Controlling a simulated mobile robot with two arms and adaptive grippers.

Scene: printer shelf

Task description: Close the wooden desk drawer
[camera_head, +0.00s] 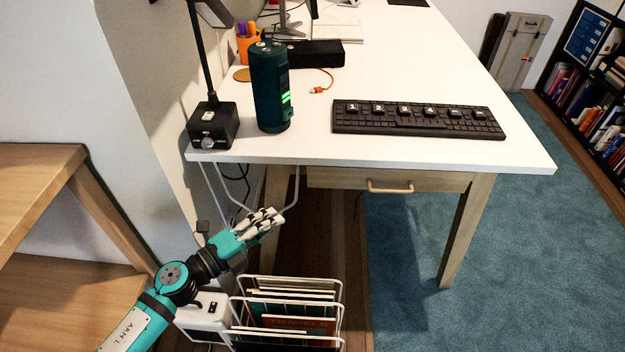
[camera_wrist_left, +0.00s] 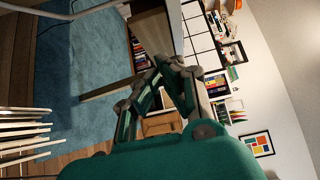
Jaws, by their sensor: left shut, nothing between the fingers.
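The wooden desk drawer (camera_head: 440,182) sits under the front edge of the white desktop, right of centre in the head view. Its front carries a pale bar handle (camera_head: 390,187). I cannot tell how far the drawer stands out from the desk. My left gripper (camera_head: 272,217) is shut and empty. It is below the desktop's front edge, to the left of the drawer and apart from it. In the left wrist view the gripper's fingers (camera_wrist_left: 165,68) come together in front of the desk. My right gripper is not in view.
The desk (camera_head: 350,152) bears a keyboard (camera_head: 418,118), a dark green cylinder (camera_head: 270,88) and a lamp base (camera_head: 211,126). A white wire rack with folders (camera_head: 240,312) stands below my left gripper. A wooden shelf (camera_head: 40,165) is at left. Blue carpet (camera_head: 540,250) lies clear at right.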

